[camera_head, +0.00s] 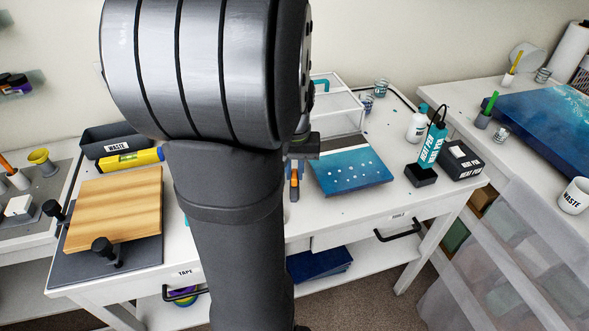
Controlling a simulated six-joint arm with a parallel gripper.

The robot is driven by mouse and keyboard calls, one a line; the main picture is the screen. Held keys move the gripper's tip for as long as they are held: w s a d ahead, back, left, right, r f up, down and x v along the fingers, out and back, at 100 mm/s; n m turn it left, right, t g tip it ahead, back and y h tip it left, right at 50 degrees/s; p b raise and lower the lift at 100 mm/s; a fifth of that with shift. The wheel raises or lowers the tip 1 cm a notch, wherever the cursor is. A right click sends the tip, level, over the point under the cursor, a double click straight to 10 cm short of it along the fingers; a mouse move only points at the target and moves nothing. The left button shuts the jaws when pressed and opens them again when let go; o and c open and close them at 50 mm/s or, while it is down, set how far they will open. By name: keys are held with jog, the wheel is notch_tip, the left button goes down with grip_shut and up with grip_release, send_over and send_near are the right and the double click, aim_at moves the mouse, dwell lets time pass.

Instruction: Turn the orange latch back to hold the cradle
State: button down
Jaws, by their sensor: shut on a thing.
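The orange latch (294,188) shows as a small upright piece just left of the blue resin panel (350,172). The panel is dotted with pale spots and lies tilted; the cradle under it is mostly hidden, and I cannot tell how the latch sits against it. My gripper (295,170) points down at the latch and is shut on it. My large dark arm covers the middle of the view and hides most of the gripper and the table left of the latch.
A wooden board (115,207) with black knobs lies at left, near a yellow level (130,160) and a waste tray (110,138).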

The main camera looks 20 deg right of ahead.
jog(key=m, duration=1.4)
dwell(0.5)
jog(key=c, duration=1.4)
grip_release()
notch_tip(320, 180, up, 18)
jog(key=shift+f, duration=0.25)
jog(key=shift+f, duration=0.1)
